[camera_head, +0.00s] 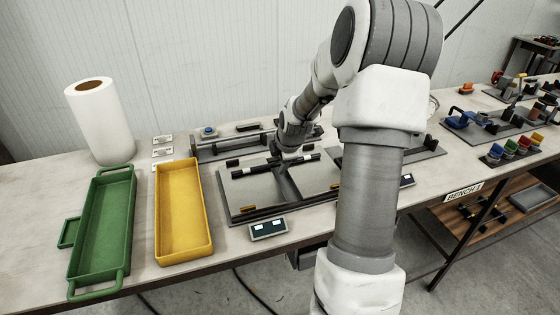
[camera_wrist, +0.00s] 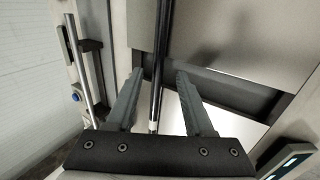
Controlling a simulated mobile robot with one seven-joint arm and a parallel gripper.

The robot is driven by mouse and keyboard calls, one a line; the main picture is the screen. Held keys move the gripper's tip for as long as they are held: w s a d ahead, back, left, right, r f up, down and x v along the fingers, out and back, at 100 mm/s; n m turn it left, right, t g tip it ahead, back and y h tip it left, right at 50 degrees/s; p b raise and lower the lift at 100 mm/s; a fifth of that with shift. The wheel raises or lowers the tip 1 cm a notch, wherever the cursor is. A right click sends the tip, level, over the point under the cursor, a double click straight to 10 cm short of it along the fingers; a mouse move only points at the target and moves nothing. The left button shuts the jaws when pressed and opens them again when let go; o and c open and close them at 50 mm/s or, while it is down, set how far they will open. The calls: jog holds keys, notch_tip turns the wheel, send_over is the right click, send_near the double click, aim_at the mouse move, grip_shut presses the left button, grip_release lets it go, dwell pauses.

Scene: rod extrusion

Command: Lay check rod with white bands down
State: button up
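The check rod (camera_head: 250,170) is a dark rod with white bands. In the head view it lies slantwise over the grey plate fixture (camera_head: 245,193) in the middle of the bench. In the wrist view the rod (camera_wrist: 160,65) runs lengthwise between my fingers, with a white band (camera_wrist: 153,127) near the finger bases. My gripper (camera_wrist: 160,74) is open, with a clear gap on each side of the rod. In the head view my gripper (camera_head: 290,154) is over the rod and hides part of it. I cannot tell what the rod rests on.
A yellow tray (camera_head: 163,213) and a green tray (camera_head: 128,215) stand empty to the left. A white paper roll (camera_head: 100,125) is behind them. A small display (camera_head: 268,229) sits at the front edge. A fixture with a silver bar (camera_wrist: 77,50) and blue button (camera_wrist: 76,97) lies behind.

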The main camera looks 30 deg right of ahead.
jog(key=p+v, duration=0.4)
jog(key=v, duration=1.3)
jog(key=shift+s+r, duration=0.15)
jog(key=shift+a, duration=0.1)
